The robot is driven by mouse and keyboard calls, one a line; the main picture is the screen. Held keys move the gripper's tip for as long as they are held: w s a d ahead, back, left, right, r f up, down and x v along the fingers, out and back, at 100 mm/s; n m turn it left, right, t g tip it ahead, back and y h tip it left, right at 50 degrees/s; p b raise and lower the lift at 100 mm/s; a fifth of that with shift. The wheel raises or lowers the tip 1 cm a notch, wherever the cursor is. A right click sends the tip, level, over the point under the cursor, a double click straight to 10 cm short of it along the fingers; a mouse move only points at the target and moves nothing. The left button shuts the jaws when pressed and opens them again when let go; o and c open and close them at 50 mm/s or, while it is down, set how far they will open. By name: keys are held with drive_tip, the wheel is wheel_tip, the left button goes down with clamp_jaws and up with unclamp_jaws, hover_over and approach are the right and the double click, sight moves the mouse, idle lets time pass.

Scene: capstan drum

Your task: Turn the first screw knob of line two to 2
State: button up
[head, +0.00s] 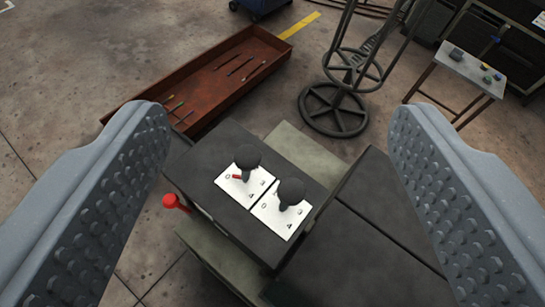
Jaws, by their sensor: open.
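Two black round-headed knobs stand on a dark control box (207,158) in the middle of the head view. The left knob (248,158) sits on a white plate (228,186) and has a small red mark at its base. The right knob (291,191) sits on a second white plate (270,222). The plates carry small symbols too small to read surely, so I cannot tell which line each knob belongs to. My gripper (278,135) is open, with one studded jaw at each side of the picture. Nothing is between the jaws at their near faces; the box lies beyond and below.
A red knob (174,202) sticks out from the box's left side. A dark flat housing (370,235) adjoins on the right. Beyond are a rusty tray (150,112) with thin rods, a metal stool (335,110) and a small table (462,68). Concrete floor is open at left.

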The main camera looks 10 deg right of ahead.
drive_tip(key=w+f+n+g+p, duration=0.1)
drive_tip(key=w+n+g+p, duration=0.3)
drive_tip(key=w, duration=0.5)
drive_tip(key=n+g+p, duration=1)
drive_tip(key=n+p, duration=0.4)
drive_tip(key=p, duration=0.3)
hover_over(248, 154)
wheel_tip(248, 154, down, 24)
drive_tip(key=shift+r, duration=0.1)
drive_tip(key=shift+f+p, duration=0.45)
drive_tip(key=shift+f, duration=3.9)
